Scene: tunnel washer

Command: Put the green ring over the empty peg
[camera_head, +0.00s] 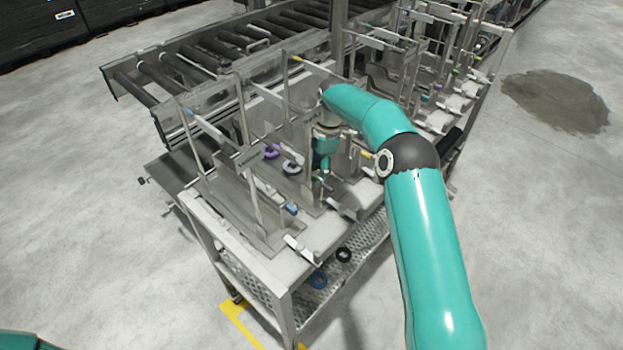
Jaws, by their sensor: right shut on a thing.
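My right arm reaches in from the right over the metal rack, and its gripper (323,178) points down among the rack's uprights. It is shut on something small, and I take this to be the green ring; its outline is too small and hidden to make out. Several pegs stick out from the rack, among them a blue-tipped peg (291,208), a pale peg (301,248) and a yellow-tipped peg (366,155). I cannot tell which one is the empty peg. My left gripper is out of view; only a bit of my left arm shows at bottom left.
A purple ring (271,151) and a grey ring (292,166) are close left of the gripper. A blue ring (318,280) and a black ring (343,255) lie on the lower shelf. Thin uprights stand close around. A roller conveyor (215,55) runs behind.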

